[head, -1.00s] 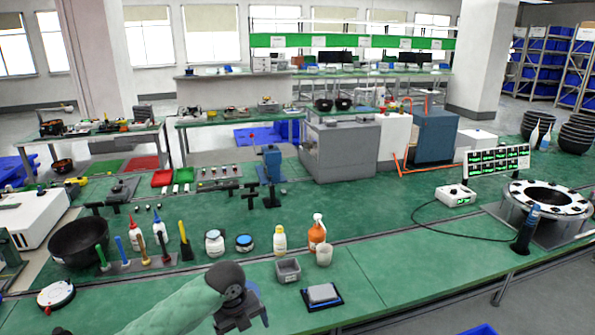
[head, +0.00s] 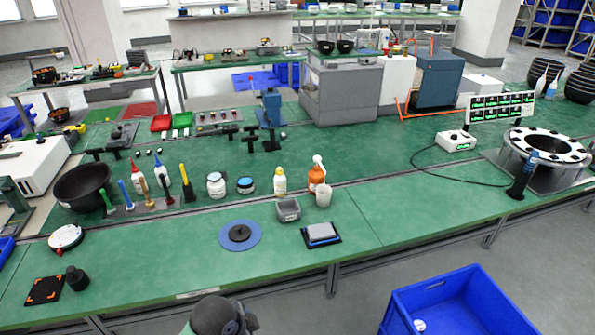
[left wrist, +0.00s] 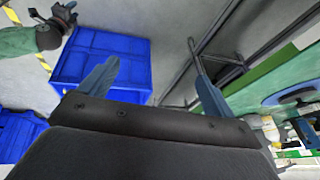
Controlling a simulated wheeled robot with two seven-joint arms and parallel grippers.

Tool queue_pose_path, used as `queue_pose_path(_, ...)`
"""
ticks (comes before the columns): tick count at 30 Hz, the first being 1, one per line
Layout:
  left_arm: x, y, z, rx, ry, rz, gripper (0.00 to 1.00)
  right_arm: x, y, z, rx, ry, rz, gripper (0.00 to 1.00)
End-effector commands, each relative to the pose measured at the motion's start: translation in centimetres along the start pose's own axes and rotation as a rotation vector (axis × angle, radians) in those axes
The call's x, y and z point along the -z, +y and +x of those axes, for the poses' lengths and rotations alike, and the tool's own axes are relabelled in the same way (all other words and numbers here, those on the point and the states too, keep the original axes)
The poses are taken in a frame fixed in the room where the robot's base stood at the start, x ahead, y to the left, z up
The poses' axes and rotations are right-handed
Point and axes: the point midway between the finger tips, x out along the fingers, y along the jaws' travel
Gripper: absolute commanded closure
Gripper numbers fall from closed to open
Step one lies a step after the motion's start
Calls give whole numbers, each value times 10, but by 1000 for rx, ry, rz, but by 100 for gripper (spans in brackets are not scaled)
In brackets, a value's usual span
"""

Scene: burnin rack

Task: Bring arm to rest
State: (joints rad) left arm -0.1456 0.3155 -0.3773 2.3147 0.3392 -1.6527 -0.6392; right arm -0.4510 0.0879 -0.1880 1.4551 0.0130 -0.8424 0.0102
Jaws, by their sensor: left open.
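My left arm shows at the bottom edge of the head view, where only a dark wrist joint is visible and its fingers are out of frame. In the left wrist view my left gripper (left wrist: 150,80) is open, with two blue-grey fingers apart and nothing between them. It is in front of the green bench, over the floor side, and the bench edge lies to the right. Part of my other arm, with a dark end (left wrist: 55,25), shows at the top left of the left wrist view.
A blue crate (head: 395,310) with a small white item inside stands on the floor at the lower right; it also shows in the left wrist view (left wrist: 75,42).

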Motion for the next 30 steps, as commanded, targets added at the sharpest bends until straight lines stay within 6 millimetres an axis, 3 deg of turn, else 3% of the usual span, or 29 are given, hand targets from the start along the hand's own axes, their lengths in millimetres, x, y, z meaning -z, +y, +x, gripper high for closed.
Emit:
queue_pose_path(12,-80,55,-16,104,-71,-619,10,-3,-4,1,4,-4,2,64)
queue_pose_path(30,-140,92,-36,206,-147,-984,10,-2,5,0,-5,-2,-4,64)
